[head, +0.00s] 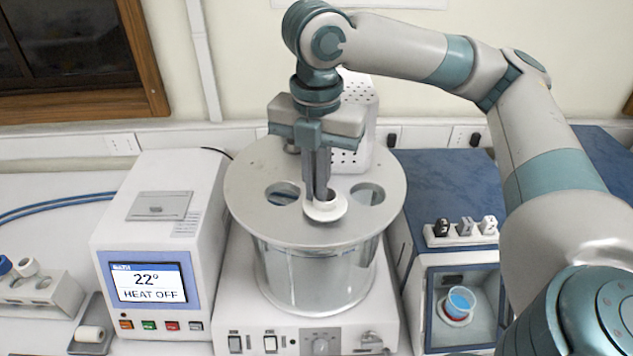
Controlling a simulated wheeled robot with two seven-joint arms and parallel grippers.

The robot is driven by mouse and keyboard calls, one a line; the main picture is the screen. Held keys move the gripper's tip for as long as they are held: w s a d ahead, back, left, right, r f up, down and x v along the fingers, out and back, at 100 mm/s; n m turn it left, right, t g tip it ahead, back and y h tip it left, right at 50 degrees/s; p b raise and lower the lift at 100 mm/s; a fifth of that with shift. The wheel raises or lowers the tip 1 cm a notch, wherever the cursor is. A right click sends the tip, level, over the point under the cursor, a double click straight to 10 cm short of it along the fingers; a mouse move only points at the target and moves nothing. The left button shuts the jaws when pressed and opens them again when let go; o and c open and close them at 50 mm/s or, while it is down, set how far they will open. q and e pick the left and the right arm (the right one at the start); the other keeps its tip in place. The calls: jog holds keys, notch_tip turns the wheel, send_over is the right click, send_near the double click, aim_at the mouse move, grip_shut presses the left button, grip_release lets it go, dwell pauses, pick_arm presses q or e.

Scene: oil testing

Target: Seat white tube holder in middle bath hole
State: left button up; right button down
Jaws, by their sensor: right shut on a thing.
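The bath (318,265) is a clear round vessel under a grey lid (255,170) with several round holes. One open hole (282,194) shows on the left and another (368,194) on the right. The white tube holder (325,209) is a round flanged piece at the middle hole position, near the lid's front. My right gripper (320,193) points straight down and is shut on the holder. The holder covers the middle hole, and I cannot tell whether its flange rests flat on the lid. My left gripper is not in view.
A white control box (160,250) with a screen reading 22° and HEAT OFF stands left of the bath. A blue-topped cabinet (450,190) holding a blue cup (461,300) stands right. A white rack (40,293) and a small tray (90,335) are at far left.

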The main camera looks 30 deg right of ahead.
jog(key=shift+f, duration=0.45)
jog(key=c, duration=2.2)
grip_release()
jog(key=shift+r, duration=0.1)
notch_tip(320, 180, up, 11)
jog(key=shift+f, duration=0.1)
